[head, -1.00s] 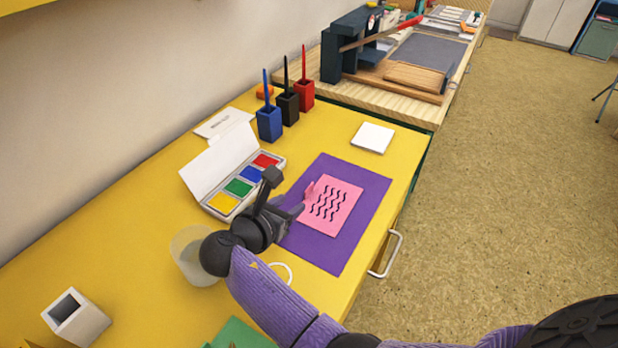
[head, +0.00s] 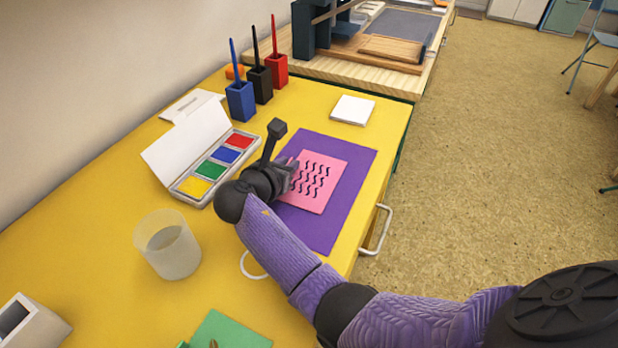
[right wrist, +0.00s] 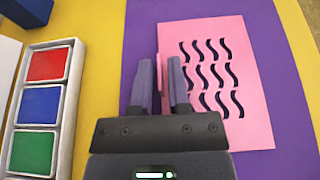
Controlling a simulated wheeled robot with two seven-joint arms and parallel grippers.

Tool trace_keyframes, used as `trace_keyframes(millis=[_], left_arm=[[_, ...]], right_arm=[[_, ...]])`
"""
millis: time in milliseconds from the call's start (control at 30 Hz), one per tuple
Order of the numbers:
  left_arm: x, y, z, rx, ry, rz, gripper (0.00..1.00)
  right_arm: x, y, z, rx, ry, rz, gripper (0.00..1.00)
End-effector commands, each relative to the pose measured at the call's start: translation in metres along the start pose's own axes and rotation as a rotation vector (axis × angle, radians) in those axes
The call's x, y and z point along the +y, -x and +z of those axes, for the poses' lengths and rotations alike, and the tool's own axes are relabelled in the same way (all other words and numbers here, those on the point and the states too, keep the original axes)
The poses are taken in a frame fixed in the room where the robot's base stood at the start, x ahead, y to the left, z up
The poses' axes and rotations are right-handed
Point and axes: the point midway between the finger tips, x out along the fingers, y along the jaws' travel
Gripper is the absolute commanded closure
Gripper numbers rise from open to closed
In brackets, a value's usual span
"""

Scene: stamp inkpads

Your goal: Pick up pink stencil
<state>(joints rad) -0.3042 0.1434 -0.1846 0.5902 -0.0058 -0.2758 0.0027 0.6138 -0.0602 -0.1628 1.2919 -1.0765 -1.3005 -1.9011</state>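The pink stencil (head: 321,182), a flat card with black wavy cut-outs, lies on the purple mat (head: 355,178). It also shows in the right wrist view (right wrist: 212,120), up and right of my fingers. My right gripper (head: 290,172) is at the stencil's left edge and hides part of it. In the right wrist view its two fingers (right wrist: 161,78) stand apart, one on each side of that edge, with pink showing between them. I cannot tell whether they touch the stencil. My left gripper is not in view.
An ink pad box (head: 213,167) with an open white lid stands left of the mat. A translucent cup (head: 168,248) is nearer. Blue, black and red holders (head: 241,101) stand behind. A white square block (head: 352,109) lies beyond the mat.

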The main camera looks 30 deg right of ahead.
Motion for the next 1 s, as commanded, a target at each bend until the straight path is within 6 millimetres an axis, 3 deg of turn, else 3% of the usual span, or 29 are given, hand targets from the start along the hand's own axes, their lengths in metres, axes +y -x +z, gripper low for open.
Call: trace_keyframes(millis=[100, 567, 667, 900, 1000], left_arm=[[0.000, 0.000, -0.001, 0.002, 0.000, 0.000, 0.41], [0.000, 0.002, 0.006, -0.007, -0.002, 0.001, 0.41], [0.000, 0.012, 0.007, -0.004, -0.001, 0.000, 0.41], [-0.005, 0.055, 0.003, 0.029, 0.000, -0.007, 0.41], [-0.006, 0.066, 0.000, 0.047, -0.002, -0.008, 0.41]], right_arm=[[0.000, 0.000, 0.000, 0.000, 0.000, 0.000, 1.00], [0.000, 0.002, 0.003, 0.000, -0.001, 0.001, 1.00], [0.000, 0.007, 0.016, -0.002, -0.003, 0.002, 1.00], [0.001, 0.032, 0.077, -0.005, -0.007, 0.004, 1.00], [0.000, 0.039, 0.094, -0.004, -0.005, 0.002, 1.00]])
